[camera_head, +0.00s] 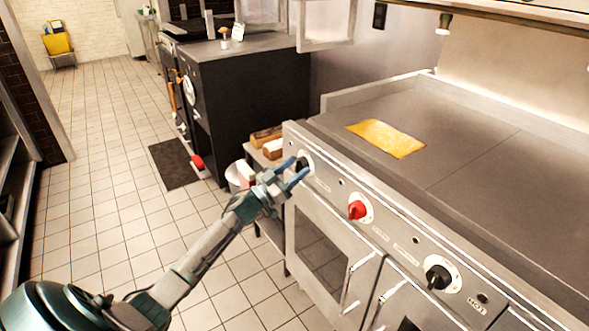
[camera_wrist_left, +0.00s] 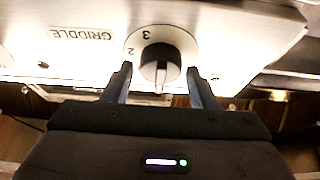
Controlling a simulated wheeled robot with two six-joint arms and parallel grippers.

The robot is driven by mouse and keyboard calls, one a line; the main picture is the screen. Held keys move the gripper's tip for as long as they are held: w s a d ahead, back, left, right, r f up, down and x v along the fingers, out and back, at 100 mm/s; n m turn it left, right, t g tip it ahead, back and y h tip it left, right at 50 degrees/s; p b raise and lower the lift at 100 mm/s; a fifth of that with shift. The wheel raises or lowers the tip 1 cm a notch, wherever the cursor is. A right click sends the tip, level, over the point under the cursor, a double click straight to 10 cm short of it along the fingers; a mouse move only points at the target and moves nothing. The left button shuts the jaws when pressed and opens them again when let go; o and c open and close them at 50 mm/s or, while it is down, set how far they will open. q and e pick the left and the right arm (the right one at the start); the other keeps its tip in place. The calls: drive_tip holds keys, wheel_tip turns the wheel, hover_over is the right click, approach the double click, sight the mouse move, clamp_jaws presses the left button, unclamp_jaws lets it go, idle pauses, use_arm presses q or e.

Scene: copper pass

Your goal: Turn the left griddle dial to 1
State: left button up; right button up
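The left griddle dial (camera_head: 303,163) is a black knob on a white round plate at the left end of the stove's front panel. In the left wrist view the dial (camera_wrist_left: 160,62) sits between the two fingers, with the numbers 2 and 3 beside it and an upside-down GRIDDLE label (camera_wrist_left: 81,34) to its left. A pale mark shows on the knob's lower side; I cannot tell which number it reads. My left gripper (camera_head: 297,174) is open at the dial, its fingers on either side with visible gaps. My right gripper is not in view.
A red dial (camera_head: 357,210) and another black dial (camera_head: 437,277) are further right on the panel. A yellow sheet (camera_head: 386,138) lies on the griddle top (camera_head: 470,150). Oven door handles (camera_head: 358,270) stick out below. The tiled floor (camera_head: 110,200) to the left is mostly clear.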

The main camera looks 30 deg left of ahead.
use_arm(q)
drive_tip(key=c, duration=0.7)
drive_tip(key=shift+m, duration=0.4)
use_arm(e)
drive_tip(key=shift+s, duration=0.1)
use_arm(q)
drive_tip(key=shift+a+m+g+h+b, duration=0.1)
drive_tip(key=shift+m+g+h+b, duration=0.5)
drive_tip(key=shift+m, duration=1.55)
drive_tip(key=shift+a+m+g+h+b, duration=0.1)
drive_tip(key=shift+m+g+h, duration=0.95)
drive_tip(key=shift+m, duration=1.05)
drive_tip(key=shift+m+g+h+b, duration=0.35)
drive_tip(key=shift+m+g+h, duration=0.5)
drive_tip(key=shift+m, duration=1.3)
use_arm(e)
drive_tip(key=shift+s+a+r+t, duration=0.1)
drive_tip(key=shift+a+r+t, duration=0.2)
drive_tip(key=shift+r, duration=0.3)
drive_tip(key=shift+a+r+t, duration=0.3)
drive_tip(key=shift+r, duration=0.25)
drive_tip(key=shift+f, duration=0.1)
use_arm(q)
drive_tip(key=o, duration=1)
